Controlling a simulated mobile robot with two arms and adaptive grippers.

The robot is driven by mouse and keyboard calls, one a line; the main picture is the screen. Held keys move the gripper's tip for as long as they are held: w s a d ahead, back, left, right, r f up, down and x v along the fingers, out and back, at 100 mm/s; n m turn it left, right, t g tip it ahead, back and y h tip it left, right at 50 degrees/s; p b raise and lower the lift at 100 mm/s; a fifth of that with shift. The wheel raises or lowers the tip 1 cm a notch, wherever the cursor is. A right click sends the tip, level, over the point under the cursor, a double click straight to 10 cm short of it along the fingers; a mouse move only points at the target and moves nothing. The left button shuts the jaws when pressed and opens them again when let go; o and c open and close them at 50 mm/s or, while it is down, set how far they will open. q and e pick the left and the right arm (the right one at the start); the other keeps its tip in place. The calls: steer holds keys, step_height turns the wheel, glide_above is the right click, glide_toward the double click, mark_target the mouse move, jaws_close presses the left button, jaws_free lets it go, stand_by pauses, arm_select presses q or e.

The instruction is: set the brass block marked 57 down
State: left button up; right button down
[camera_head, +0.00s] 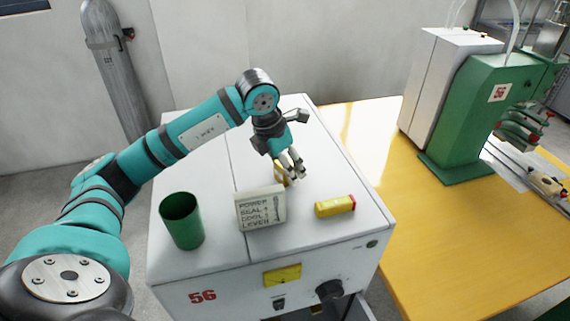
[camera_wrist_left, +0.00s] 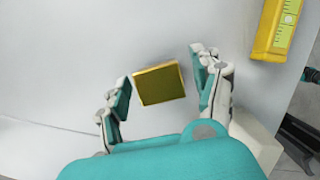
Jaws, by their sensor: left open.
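A small brass block (camera_head: 281,173) is at my left gripper (camera_head: 291,174), over the white top of the machine cabinet marked 56 (camera_head: 215,235). In the left wrist view the brass block (camera_wrist_left: 158,84) lies between the spread fingers of the left gripper (camera_wrist_left: 161,68). The left gripper is open. A gap shows between the block and the right-hand finger; the left-hand finger is close to its corner. The block appears to rest on the cabinet top. Its number cannot be read in either view. My right gripper is not in view.
On the cabinet top stand a green cup (camera_head: 182,222) and a printed sign (camera_head: 261,208); a yellow object with a red end (camera_head: 335,206) lies right of the sign. A yellow table (camera_head: 460,240) with a green machine (camera_head: 480,120) is at right. A grey cylinder (camera_head: 112,70) stands behind.

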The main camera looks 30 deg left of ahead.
arm_select(q)
steer(key=b+v, duration=0.3)
steer(key=v, duration=0.9)
steer(key=shift+s, duration=0.1)
